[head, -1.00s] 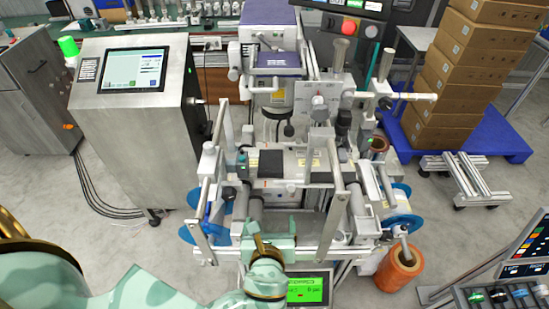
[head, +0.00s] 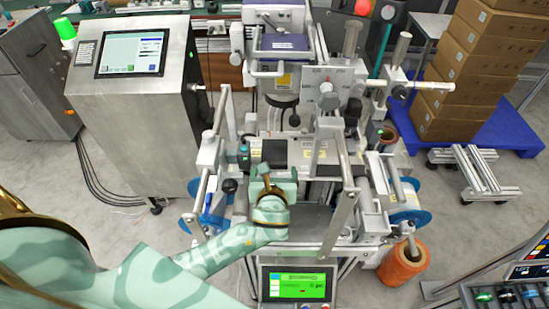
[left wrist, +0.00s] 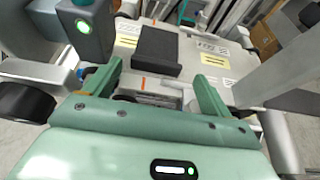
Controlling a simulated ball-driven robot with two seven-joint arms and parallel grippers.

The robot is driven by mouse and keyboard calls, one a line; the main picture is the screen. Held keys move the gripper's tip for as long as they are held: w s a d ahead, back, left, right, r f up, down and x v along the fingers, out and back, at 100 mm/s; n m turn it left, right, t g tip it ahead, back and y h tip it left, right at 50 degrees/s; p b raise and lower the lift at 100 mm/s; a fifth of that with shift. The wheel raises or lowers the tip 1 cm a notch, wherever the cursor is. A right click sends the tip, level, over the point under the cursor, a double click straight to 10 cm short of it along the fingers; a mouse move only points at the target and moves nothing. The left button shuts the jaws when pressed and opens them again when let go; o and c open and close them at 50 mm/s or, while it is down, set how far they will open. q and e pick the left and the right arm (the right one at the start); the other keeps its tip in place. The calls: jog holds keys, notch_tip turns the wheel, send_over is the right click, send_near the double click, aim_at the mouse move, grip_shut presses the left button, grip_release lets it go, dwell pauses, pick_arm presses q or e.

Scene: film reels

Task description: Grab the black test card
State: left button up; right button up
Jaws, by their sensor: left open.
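The black test card (head: 273,150) is a small dark rectangle lying flat on the grey deck of the machine in the middle of the head view. It also shows in the left wrist view (left wrist: 157,50), top centre, just beyond the fingertips. My green left gripper (head: 273,171) is on the near side of the card, pointing at it. In the left wrist view the left gripper's fingers (left wrist: 158,76) are spread wide with nothing between them. The card appears apart from both fingers. My right gripper is in neither view.
Upright arms and rollers of the machine (head: 350,205) flank the card on both sides. A steel cabinet with a screen (head: 132,110) stands at left. A green-lit display (head: 298,286) is in front. An orange reel (head: 402,264) sits at lower right, stacked cartons (head: 478,60) at back right.

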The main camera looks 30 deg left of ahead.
aim_at(274, 165)
pick_arm(q)
jog(key=x, duration=0.2)
jog(key=b+x, duration=0.1)
jog(key=x, duration=0.1)
jog(key=shift+w+a+f, duration=0.1)
jog(key=shift+a+f, duration=0.1)
jog(key=shift+f, duration=0.35)
jog(key=shift+r, duration=0.15)
jog(key=c, duration=0.8)
jog(key=shift+o, duration=0.2)
